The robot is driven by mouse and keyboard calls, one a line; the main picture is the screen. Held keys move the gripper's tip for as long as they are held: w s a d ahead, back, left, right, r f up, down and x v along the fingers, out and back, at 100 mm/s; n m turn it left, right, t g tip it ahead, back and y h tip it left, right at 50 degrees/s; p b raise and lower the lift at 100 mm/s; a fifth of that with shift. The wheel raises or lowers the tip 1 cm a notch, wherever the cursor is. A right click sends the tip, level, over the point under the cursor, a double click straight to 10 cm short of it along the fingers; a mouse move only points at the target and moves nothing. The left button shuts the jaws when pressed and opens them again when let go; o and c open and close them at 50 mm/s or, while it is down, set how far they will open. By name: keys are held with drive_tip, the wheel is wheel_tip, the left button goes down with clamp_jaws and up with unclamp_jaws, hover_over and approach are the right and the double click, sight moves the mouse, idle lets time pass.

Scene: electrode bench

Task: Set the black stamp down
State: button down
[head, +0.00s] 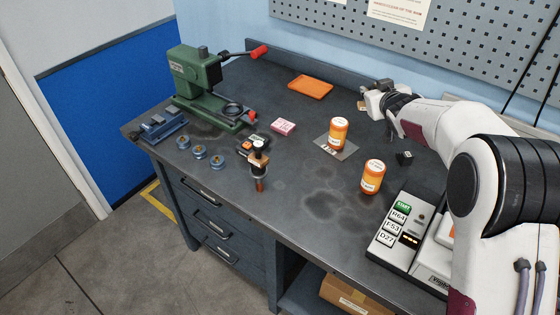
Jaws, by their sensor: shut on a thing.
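My gripper (368,94) is at the back right of the bench, near the pegboard wall, with its jaws shut. A small dark and tan piece (363,105) shows at the jaws, which I take to be the black stamp. It is mostly hidden by the fingers and very small here. I cannot tell whether its underside touches the bench. A small black block (404,157) stands on the bench below my wrist, apart from the jaws.
Orange-labelled bottles stand on a grey plate (350,150) and in front of it (373,178). An orange tray (311,87) lies at the back. A green press (200,85) stands left. A dark-topped copper piece (259,165) stands centre-left. A button panel (398,230) is front right. The front middle is clear.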

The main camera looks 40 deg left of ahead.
drive_tip(key=s+a+f+n+g+y, duration=0.1)
drive_tip(key=s+a+n+g+y, duration=0.1)
drive_tip(key=s+a, duration=0.6)
drive_tip(key=s+a+f+n+g+y, duration=0.2)
drive_tip(key=s+a+n+g, duration=0.2)
drive_tip(key=s+a, duration=0.4)
drive_tip(key=s, duration=0.5)
drive_tip(key=shift+s+n+y, duration=0.2)
drive_tip(key=shift+n+y, duration=0.1)
drive_tip(key=shift+n, duration=0.1)
drive_tip(key=shift+d+f, duration=0.1)
wheel_tip(320, 180, down, 6)
drive_tip(key=shift+f, duration=0.1)
drive_tip(key=shift+f, duration=1.85)
drive_tip(key=shift+f, duration=0.15)
